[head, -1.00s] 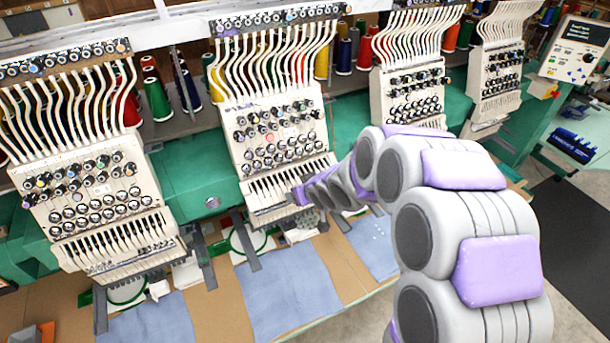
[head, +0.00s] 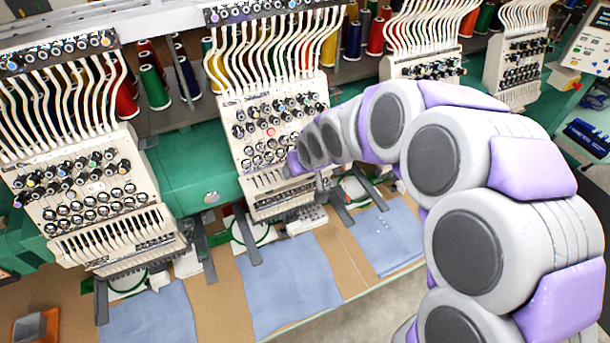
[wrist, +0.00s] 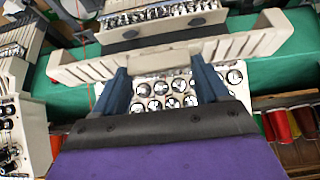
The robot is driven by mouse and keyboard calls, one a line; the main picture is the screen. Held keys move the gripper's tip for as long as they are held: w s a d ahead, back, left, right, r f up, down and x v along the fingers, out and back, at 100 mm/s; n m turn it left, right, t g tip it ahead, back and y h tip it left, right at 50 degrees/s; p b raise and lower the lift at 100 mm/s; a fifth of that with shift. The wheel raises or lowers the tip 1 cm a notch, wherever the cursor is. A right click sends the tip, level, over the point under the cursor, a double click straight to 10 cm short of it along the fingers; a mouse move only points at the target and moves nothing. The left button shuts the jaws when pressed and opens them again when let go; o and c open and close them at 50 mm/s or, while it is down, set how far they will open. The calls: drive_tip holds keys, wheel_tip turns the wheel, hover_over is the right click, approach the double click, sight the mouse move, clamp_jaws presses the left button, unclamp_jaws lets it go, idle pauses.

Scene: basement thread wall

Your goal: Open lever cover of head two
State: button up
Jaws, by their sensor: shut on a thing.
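Head two (head: 272,125) is the beige embroidery head in the middle of the head view, with rows of knobs. Its lever cover (head: 268,206) is the pale piece at the bottom of its front; my arm hides the right part. My gripper (head: 300,165) reaches this lower front from the right, its fingertips hard to make out there. In the wrist view my gripper (wrist: 162,72) has two dark blue fingers set apart against the wide pale cover (wrist: 252,42), shut on it. Round knobs (wrist: 165,92) show between the fingers. The exact contact is partly hidden.
Another head (head: 85,190) stands to the left, with more heads (head: 425,65) to the right behind my arm. Blue cloth pieces (head: 288,285) lie on the table below. Coloured thread cones (head: 155,88) stand behind the heads. A control panel (head: 590,45) is at the far right.

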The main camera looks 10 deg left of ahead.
drive_tip(key=shift+w+a+r, duration=0.4)
drive_tip(key=shift+w+r, duration=0.25)
drive_tip(key=shift+r, duration=0.15)
drive_tip(key=o, duration=1.2)
drive_tip(key=shift+w+f, duration=0.1)
drive_tip(key=shift+o, duration=1.4)
drive_tip(key=shift+w+a+f, duration=0.15)
drive_tip(key=shift+w+a, duration=0.05)
drive_tip(key=shift+w, duration=0.05)
drive_tip(key=shift+o, duration=0.2)
drive_tip(key=shift+s+a, duration=0.1)
drive_tip(key=shift+s+d+r, duration=0.2)
drive_tip(key=shift+d+r, duration=0.1)
drive_tip(key=shift+r, duration=0.1)
drive_tip(key=b+v, duration=0.2)
drive_tip(key=v, duration=1.4)
drive_tip(key=shift+a+r+b, duration=0.15)
drive_tip(key=shift+r+b, duration=0.05)
drive_tip(key=shift+b, duration=0.15)
